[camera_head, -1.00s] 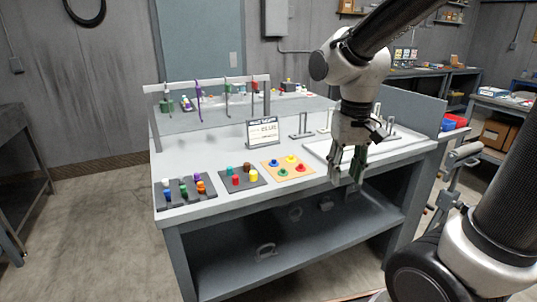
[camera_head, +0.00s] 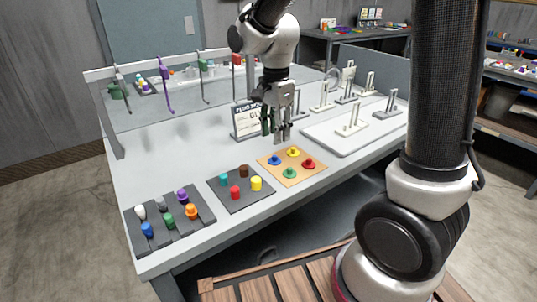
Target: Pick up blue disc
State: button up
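The blue disc (camera_head: 274,160) sits on the orange board (camera_head: 291,178) on the bench, at the board's left corner. A yellow disc (camera_head: 293,151), a red disc (camera_head: 309,163) and a green disc (camera_head: 290,172) share the board. Each has a small knob on top. My gripper (camera_head: 276,140) points down just above and behind the board, close to the blue and yellow discs. Its fingers look apart with nothing between them. The exact height above the discs is hard to tell.
A dark mat (camera_head: 241,203) with several coloured cylinders lies left of the board, and a dark tray (camera_head: 205,219) with coloured plugs lies further left. A white tray (camera_head: 335,143) with upright stands is at right.

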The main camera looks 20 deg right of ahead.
aim_at(274, 156)
jog(key=shift+w+m, duration=0.15)
jog(key=shift+m, duration=1.25)
notch_tip(274, 156, down, 8)
jog(key=shift+a+r, duration=0.1)
jog(key=shift+r, duration=0.05)
jog(key=c, duration=0.9)
